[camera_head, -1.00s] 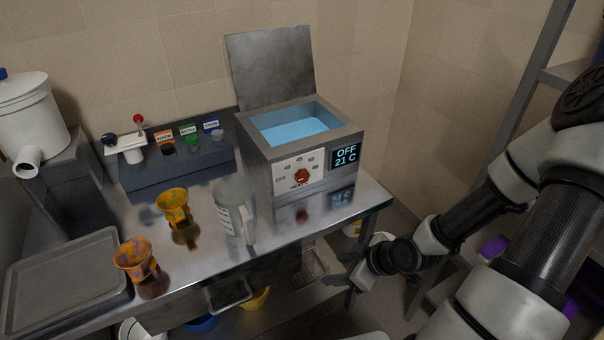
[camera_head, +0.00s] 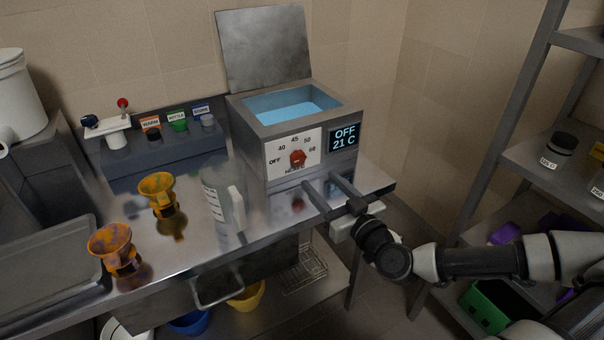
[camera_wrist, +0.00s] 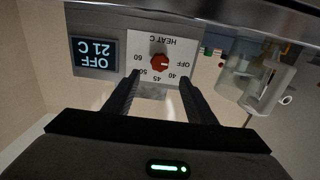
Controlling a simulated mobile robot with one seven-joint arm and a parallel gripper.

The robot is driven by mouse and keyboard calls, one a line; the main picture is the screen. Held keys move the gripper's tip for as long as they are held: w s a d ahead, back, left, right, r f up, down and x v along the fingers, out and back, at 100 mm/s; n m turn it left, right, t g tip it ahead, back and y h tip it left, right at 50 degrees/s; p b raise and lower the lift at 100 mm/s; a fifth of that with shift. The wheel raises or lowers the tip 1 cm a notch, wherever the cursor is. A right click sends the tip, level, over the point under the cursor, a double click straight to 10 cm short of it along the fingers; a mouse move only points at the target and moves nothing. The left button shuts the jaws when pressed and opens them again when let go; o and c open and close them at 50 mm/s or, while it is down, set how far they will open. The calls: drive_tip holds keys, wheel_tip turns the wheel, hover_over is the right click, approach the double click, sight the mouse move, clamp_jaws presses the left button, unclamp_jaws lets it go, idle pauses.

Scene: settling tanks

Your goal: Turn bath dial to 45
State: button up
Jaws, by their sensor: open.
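The bath (camera_head: 300,120) is a grey metal box on the steel bench, with its lid up and blue water inside. Its red dial (camera_head: 297,158) sits on a white plate marked OFF, 40, 45, 50 and 60. The display (camera_head: 344,137) beside it reads OFF, 21 C. My gripper (camera_head: 324,188) is open and empty, in front of the bath and below the dial. In the wrist view the dial (camera_wrist: 159,63) appears upside down, beyond and between the two open fingers (camera_wrist: 157,85), apart from them. The dial's pointer is too small to read surely.
A clear jug (camera_head: 222,205) stands left of the bath, near its front corner. Two orange cups (camera_head: 160,194) stand farther left, by a grey tray (camera_head: 45,255). A dispenser rack (camera_head: 165,160) lines the back wall. Shelving (camera_head: 560,180) stands at right.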

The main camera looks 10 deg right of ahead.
sight(300, 159)
drive_tip(key=x, duration=1)
drive_tip(key=shift+w+a+b, duration=0.1)
drive_tip(key=shift+w+b, duration=0.3)
drive_tip(key=c, duration=1)
drive_tip(key=shift+c, duration=0.2)
